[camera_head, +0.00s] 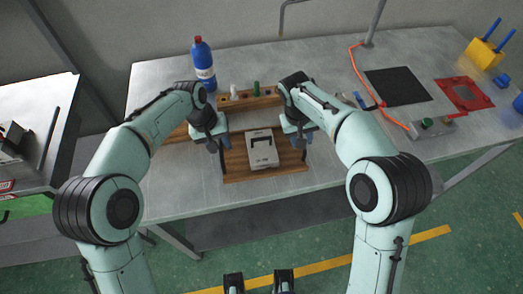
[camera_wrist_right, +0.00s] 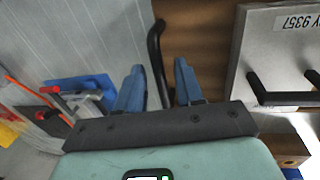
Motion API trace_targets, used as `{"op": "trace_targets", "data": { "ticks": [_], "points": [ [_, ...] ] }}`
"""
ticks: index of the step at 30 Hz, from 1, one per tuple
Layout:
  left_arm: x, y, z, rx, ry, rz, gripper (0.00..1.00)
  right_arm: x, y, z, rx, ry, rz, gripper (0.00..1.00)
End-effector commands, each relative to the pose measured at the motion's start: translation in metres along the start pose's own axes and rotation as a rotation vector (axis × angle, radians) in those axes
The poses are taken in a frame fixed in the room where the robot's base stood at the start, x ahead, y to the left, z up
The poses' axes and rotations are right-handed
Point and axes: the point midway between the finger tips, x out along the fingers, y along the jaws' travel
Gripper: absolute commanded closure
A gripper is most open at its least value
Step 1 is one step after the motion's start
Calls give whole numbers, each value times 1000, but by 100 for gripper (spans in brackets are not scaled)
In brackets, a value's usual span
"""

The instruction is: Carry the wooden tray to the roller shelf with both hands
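The wooden tray (camera_head: 290,162) lies on the metal table in the head view and carries a grey metal mold (camera_head: 263,150). A black handle stands at each short side of the tray. My left gripper (camera_head: 219,143) is at the left handle (camera_head: 222,160), its blue fingers apart. My right gripper (camera_head: 301,138) is at the right handle. In the right wrist view its two blue fingers (camera_wrist_right: 158,88) are open, with the black handle (camera_wrist_right: 155,48) between them and gaps visible. I cannot make out a roller shelf.
A wooden rack (camera_head: 250,101) with small bottles stands just behind the tray. A blue bottle (camera_head: 203,66) is at the back left. A black mat (camera_head: 398,86), a red plate (camera_head: 464,94) and an orange cord (camera_head: 358,68) lie to the right. The table's front edge is clear.

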Motion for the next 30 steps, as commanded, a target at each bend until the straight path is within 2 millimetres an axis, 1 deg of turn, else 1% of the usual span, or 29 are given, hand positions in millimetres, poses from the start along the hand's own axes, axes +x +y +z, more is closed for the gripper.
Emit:
{"op": "trace_targets", "data": {
  "ticks": [1,4,14,15,17,18,30],
  "points": [
    [5,0,0,0,-2,-1,62,5,0,0,0,-2,1,63],
    [10,0,0,0,0,0,62,10,0,0,0,-1,0,63],
    [11,0,0,0,0,0,62,12,0,0,0,0,0,63],
    [11,0,0,0,0,0,75,12,0,0,0,0,0,76],
    [11,0,0,0,0,0,95,12,0,0,0,0,0,96],
    [11,0,0,0,0,0,100,12,0,0,0,0,0,100],
    [8,1,-1,0,4,2,100,8,1,-1,0,4,0,100]
  ]
}}
